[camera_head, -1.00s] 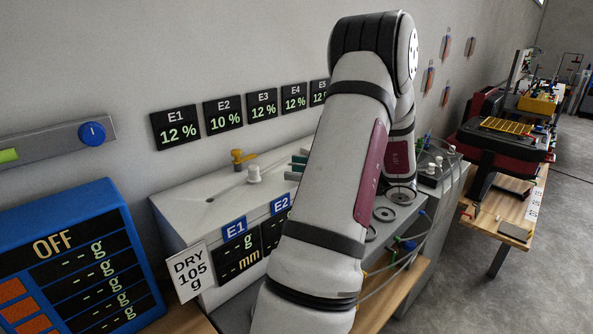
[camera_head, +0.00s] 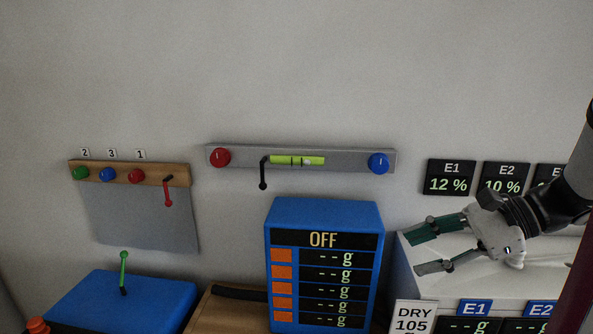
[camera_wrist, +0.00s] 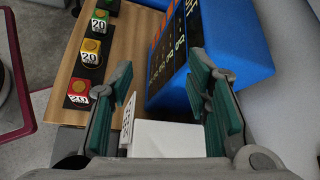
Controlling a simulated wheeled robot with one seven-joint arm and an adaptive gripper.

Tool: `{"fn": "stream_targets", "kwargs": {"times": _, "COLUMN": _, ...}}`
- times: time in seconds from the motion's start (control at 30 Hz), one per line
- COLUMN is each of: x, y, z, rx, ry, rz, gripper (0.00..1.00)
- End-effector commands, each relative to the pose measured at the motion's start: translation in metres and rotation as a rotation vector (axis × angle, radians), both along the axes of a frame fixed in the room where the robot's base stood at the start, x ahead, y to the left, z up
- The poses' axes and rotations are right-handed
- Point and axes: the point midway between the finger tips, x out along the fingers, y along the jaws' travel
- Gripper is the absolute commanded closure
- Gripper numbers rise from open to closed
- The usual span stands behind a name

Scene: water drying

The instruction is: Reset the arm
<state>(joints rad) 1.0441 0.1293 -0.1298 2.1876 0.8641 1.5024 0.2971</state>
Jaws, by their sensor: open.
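My gripper (camera_head: 430,250) is open and empty at the right of the head view. Its two green-padded fingers point left, in front of or above the white bench unit (camera_head: 415,238), beside the blue display box (camera_head: 325,212). I cannot tell its exact height above the unit. In the wrist view the open fingers of my gripper (camera_wrist: 165,85) frame a white surface (camera_wrist: 165,140) and the blue box (camera_wrist: 240,45), with nothing between the pads. My upper arm shows only at the right edge of the head view.
A wall rail (camera_head: 335,160) carries red and blue knobs and a green level. A wooden rack (camera_head: 110,172) with coloured knobs hangs at the left. The wrist view shows a wooden board (camera_wrist: 75,60) with green, yellow and red blocks marked 20. The upper wall is clear.

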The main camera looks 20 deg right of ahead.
Motion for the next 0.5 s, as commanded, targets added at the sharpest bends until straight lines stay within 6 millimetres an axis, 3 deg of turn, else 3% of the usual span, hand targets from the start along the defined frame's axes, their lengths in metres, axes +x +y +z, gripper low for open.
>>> {"fn": "stream_targets", "kwargs": {"times": 0.03, "x": -0.001, "y": 0.03, "z": 0.006, "rx": -0.082, "ry": 0.004, "rz": 0.11, "gripper": 0.56}}
{"fn": "stream_targets", "kwargs": {"times": 0.2, "x": -0.02, "y": 0.1, "z": 0.007, "rx": -0.362, "ry": -0.003, "rz": 0.45, "gripper": 0.56}}
{"fn": "stream_targets", "kwargs": {"times": 0.33, "x": -0.042, "y": 0.136, "z": 0.008, "rx": -0.588, "ry": -0.05, "rz": 0.704, "gripper": 0.56}}
{"fn": "stream_targets", "kwargs": {"times": 0.5, "x": -0.07, "y": 0.165, "z": 0.01, "rx": -0.893, "ry": -0.166, "rz": 1.019, "gripper": 0.56}}
